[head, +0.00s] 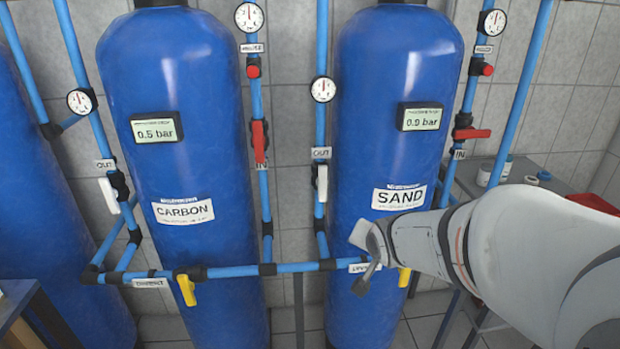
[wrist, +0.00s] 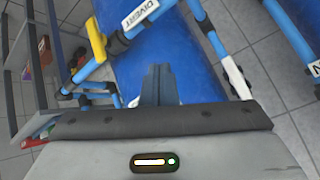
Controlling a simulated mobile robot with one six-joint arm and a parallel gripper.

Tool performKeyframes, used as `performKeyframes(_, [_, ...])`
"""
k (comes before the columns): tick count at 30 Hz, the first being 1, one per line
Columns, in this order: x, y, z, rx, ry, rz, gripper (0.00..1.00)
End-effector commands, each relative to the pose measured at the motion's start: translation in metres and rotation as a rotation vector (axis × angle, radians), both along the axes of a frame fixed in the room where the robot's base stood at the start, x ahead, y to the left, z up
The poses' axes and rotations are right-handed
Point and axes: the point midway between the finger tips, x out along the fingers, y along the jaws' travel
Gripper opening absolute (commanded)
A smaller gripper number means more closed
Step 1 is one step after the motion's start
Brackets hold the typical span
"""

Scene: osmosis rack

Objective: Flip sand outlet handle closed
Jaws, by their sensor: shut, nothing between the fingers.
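The sand outlet handle (head: 322,184) is white. It sits on the blue pipe left of the SAND tank (head: 385,120), below the OUT label (head: 321,153). It hangs vertically, in line with the pipe. In the wrist view, a white handle (wrist: 237,82) at right, on a slanting blue pipe, looks like the same one. My gripper (head: 363,272) is in front of the lower SAND tank, to the right of and below the handle, apart from it. In the wrist view my gripper (wrist: 160,82) shows its fingers together and empty.
A horizontal blue pipe (head: 300,267) runs behind my gripper. A yellow divert handle (head: 404,277) is just right of my gripper. The red inlet handle (head: 471,133) is right of the SAND tank. The CARBON tank (head: 185,110) stands left. A shelf (wrist: 30,60) shows at left in the wrist view.

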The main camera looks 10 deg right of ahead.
Motion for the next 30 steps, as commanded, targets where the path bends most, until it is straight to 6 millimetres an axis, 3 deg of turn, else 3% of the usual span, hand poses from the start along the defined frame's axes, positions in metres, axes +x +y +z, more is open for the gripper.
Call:
performKeyframes(1, [0.019, -0.004, -0.015, 0.059, -0.073, -0.042, 0.00])
performKeyframes(6, [0.074, -0.006, -0.027, 0.331, -0.338, -0.144, 0.00])
performKeyframes(12, [0.110, 0.002, -0.036, 0.719, -0.546, -0.157, 0.00])
performKeyframes(19, [0.119, 0.010, -0.038, 1.016, -0.627, -0.127, 0.00])
performKeyframes(30, [0.119, 0.011, -0.035, 1.071, -0.639, -0.117, 0.00])
